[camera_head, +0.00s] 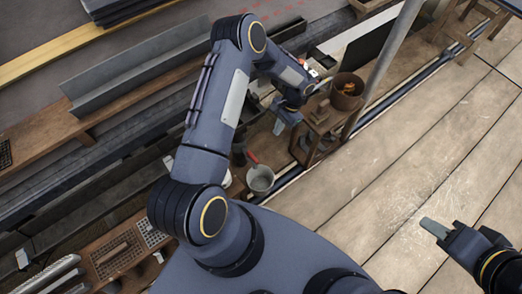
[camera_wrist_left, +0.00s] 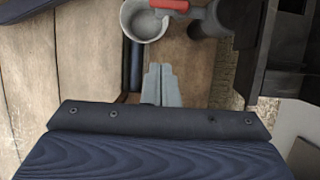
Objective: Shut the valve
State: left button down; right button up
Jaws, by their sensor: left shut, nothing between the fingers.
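I cannot make out a valve for certain. A red handle (camera_head: 253,158) shows at a grey round pot (camera_head: 260,179) in the head view. In the left wrist view the red handle (camera_wrist_left: 169,4) lies at the rim of the grey pot (camera_wrist_left: 144,20), near the top edge. My left gripper (camera_head: 279,127) is shut and empty, above and to the right of the pot in the head view. Its fingertips (camera_wrist_left: 160,72) point toward the area below the pot in the wrist view, apart from it. My right gripper (camera_head: 432,226) is over the planks at the right; its finger gap cannot be seen.
A wooden stand (camera_head: 318,121) with a brown basket (camera_head: 346,92) is close to my left gripper. A grey pole (camera_head: 388,62) rises beside it. A grey metal channel (camera_head: 140,66) lies on a wooden bench at the left. The plank floor (camera_head: 400,165) at the right is clear.

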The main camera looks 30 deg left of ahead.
aim_at(253, 157)
pick_arm(q)
jog(key=s+a+f+b, duration=0.3)
jog(key=s+f, duration=0.4)
jog(key=f, duration=0.2)
jog(key=shift+f+b, duration=0.15)
jog(key=shift+b, duration=0.25)
